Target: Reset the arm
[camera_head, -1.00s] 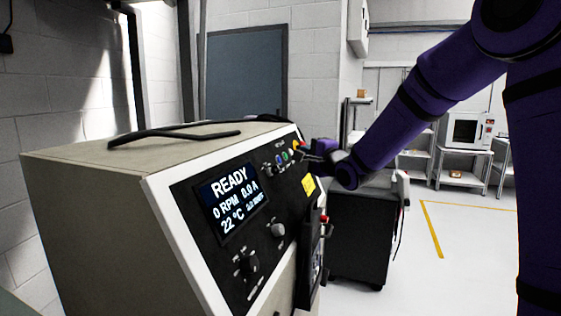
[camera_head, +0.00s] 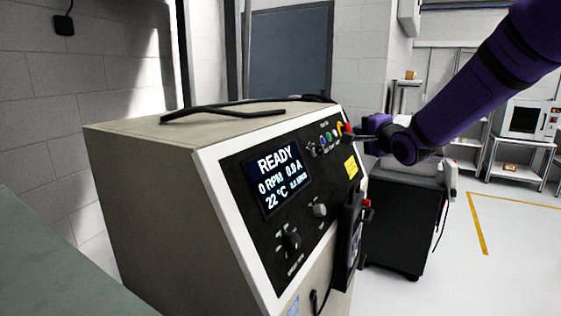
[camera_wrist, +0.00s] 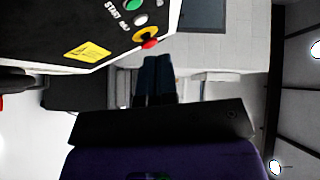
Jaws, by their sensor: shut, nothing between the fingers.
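My gripper (camera_head: 350,136) is at the right edge of the cream machine's (camera_head: 160,180) sloped black control panel in the head view. Its fingertips are small there, close to the red emergency button (camera_head: 346,128); I cannot tell from that view whether they touch it. In the wrist view my gripper (camera_wrist: 159,60) shows its two dark fingers side by side, shut and empty. The red button on its yellow base (camera_wrist: 149,42) lies just beyond and left of the fingertips. The panel screen (camera_head: 280,176) reads READY, 0 RPM, 0.0 A, 22 °C.
A black cable (camera_head: 220,112) lies on the machine's top. A dark cabinet (camera_head: 405,220) stands behind the machine at right. Shelving and a white oven-like box (camera_head: 525,119) are farther back. Floor at the lower right is clear. A grey-green surface (camera_head: 50,260) is at the lower left.

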